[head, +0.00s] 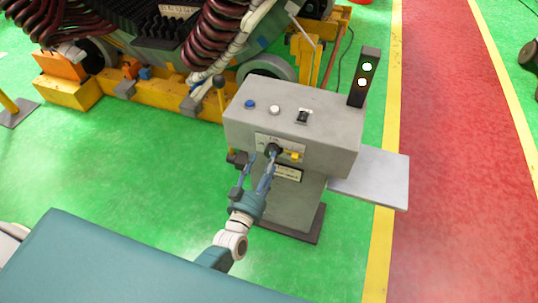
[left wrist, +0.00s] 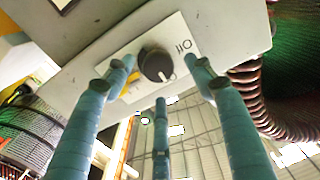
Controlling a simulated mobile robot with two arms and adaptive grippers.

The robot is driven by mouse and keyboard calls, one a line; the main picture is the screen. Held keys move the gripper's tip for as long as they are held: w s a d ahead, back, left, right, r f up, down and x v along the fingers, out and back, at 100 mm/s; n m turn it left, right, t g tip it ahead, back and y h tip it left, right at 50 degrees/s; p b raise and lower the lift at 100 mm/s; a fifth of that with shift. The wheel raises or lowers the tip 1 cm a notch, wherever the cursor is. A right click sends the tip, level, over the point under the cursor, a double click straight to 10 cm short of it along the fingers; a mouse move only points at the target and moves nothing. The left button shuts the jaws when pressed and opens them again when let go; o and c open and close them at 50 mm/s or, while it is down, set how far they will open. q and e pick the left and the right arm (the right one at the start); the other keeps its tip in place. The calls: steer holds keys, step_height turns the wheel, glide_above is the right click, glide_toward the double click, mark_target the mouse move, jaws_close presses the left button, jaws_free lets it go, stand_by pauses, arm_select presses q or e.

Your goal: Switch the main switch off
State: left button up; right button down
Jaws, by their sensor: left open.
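The main switch is a black rotary knob (head: 273,150) on a white plate on the front of a grey control box (head: 315,130). In the left wrist view the knob (left wrist: 154,64) carries a white mark, and the word "Off" is printed on the plate (left wrist: 180,38) to its right. My left gripper (head: 262,166) is in front of the plate with its blue-grey fingers spread. In the left wrist view one finger is on each side of the knob and a third is below it. Contact with the knob cannot be told. My right gripper does not show.
A blue button (head: 250,104), a white button (head: 274,110) and a black switch (head: 303,116) are on the box top. A grey shelf (head: 372,176) juts out right. A large machine stands behind.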

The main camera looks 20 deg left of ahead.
mark_target(269, 156)
arm_select(q)
steer(key=w, duration=0.3)
steer(key=shift+w+d, duration=0.15)
steer(key=shift+w, duration=0.1)
steer(key=c, duration=1.1)
steer(key=shift+c, duration=0.2)
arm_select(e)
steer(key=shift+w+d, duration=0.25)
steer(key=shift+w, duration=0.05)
